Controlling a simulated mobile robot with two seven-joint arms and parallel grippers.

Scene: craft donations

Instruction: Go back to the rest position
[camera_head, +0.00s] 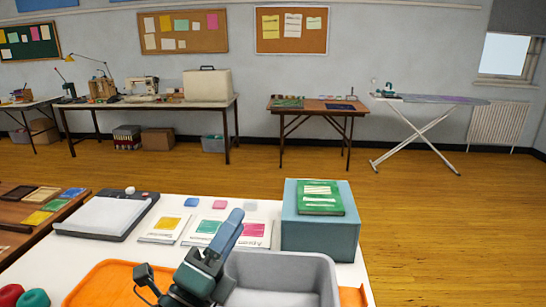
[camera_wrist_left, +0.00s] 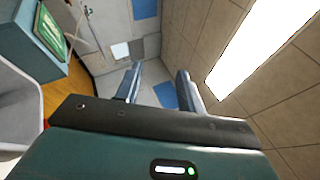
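That view looks up toward the far wall and ceiling. My right gripper is in neither view.
The grey bin (camera_head: 328,274) stands beside my left gripper. A teal box (camera_head: 320,236) with a green book (camera_head: 320,197) on top is behind it. An orange tray (camera_head: 88,287), a white-topped device (camera_head: 106,214) and a card (camera_head: 164,227) lie leftward. Open floor (camera_head: 450,220) is right.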

